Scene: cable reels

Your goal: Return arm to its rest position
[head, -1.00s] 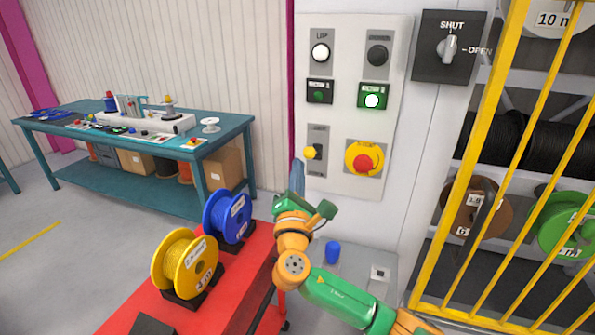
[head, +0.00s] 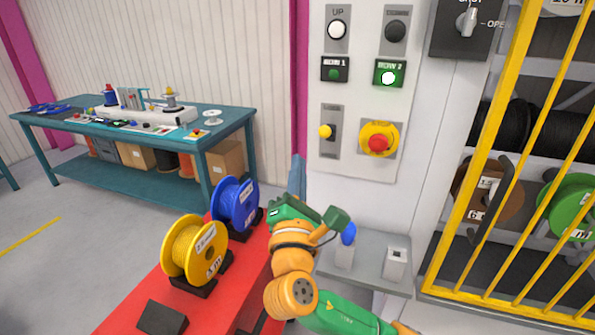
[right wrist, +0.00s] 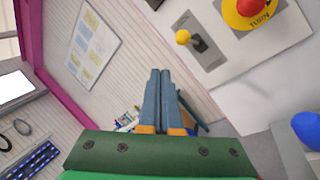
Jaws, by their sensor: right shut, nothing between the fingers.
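My right gripper (head: 298,162) stands in front of the control panel, below and to the left of its switches. Its green body and orange wrist show in the head view, and its slim blue-grey fingers point away from me. In the right wrist view the two fingers (right wrist: 160,74) lie side by side, shut, with nothing between them. They appear apart from the yellow toggle (right wrist: 183,37) and the red emergency button (right wrist: 250,5). My left gripper is not in the head view.
The control panel (head: 362,85) is on the wall ahead. A red cart (head: 135,318) carries a yellow reel (head: 186,250) and a blue reel (head: 235,202) left of my arm. A yellow barred gate (head: 470,190) stands right. A teal workbench (head: 215,140) is farther back left.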

